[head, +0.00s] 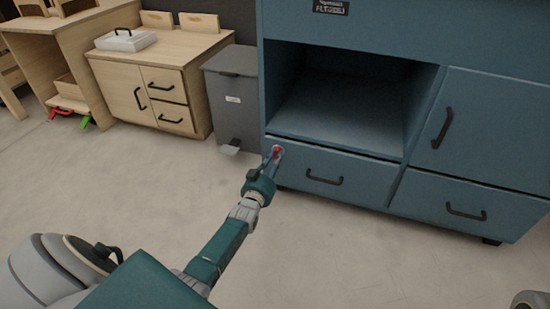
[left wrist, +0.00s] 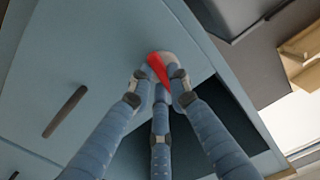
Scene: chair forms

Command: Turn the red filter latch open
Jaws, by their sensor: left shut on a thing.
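The red filter latch (head: 276,149) is on the left end of the blue cabinet's lower drawer front, just below the open bay. In the left wrist view the red latch (left wrist: 156,65) is a short bar on a pale round base, lying at a tilt. My left gripper (head: 273,158) is at the latch. In the left wrist view the blue fingers of my left gripper (left wrist: 159,76) are closed around the latch, which shows between their tips. The fingers hide part of the latch and its base. My right gripper does not show.
The blue cabinet (head: 390,172) has black handles and a dark open bay (head: 345,105). A grey pedal bin (head: 234,105) stands close to its left side. A wooden cabinet (head: 112,95) and a wooden desk are farther left.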

